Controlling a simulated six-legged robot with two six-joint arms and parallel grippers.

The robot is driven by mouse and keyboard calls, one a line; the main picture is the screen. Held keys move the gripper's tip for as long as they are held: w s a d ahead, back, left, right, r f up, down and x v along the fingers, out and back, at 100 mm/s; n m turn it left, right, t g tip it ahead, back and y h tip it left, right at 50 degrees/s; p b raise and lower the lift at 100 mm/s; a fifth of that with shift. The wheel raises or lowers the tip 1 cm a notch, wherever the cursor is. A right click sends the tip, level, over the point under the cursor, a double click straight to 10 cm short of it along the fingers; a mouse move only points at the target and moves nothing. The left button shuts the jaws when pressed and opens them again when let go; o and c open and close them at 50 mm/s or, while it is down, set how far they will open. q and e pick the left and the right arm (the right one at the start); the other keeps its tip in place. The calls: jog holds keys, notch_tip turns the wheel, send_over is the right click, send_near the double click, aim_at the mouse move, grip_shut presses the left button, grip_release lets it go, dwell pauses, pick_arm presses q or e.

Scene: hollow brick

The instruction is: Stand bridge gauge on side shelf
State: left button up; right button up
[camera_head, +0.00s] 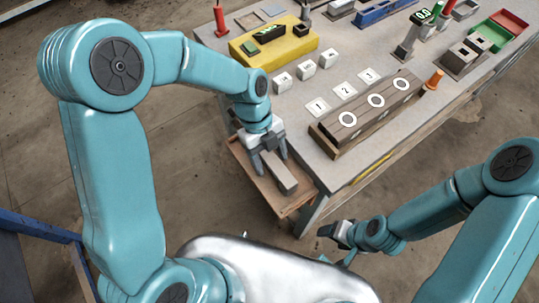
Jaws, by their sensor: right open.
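A grey bar-shaped block (287,182), which may be the bridge gauge, lies along the small brown side shelf (292,203) at the near left end of the workbench. My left gripper (271,163) points down over the shelf. Its two fingers are apart, one on each side of the block's far end. I cannot tell whether they touch it. The underside of the block is hidden, so I cannot tell if it rests fully on the shelf. My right gripper (335,232) is open and empty, low in front of the bench, away from the shelf.
The workbench (300,110) carries a wooden block with white rings (375,101), several numbered white tiles (343,90) and white cubes (307,69). A yellow block (283,47), a digital gauge (412,30) and red and green trays (495,32) stand further back. Floor left of the shelf is clear.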

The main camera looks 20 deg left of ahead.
pick_arm(q)
jog(key=v, duration=1.2)
jog(key=shift+r, duration=0.1)
jog(key=shift+s, duration=0.15)
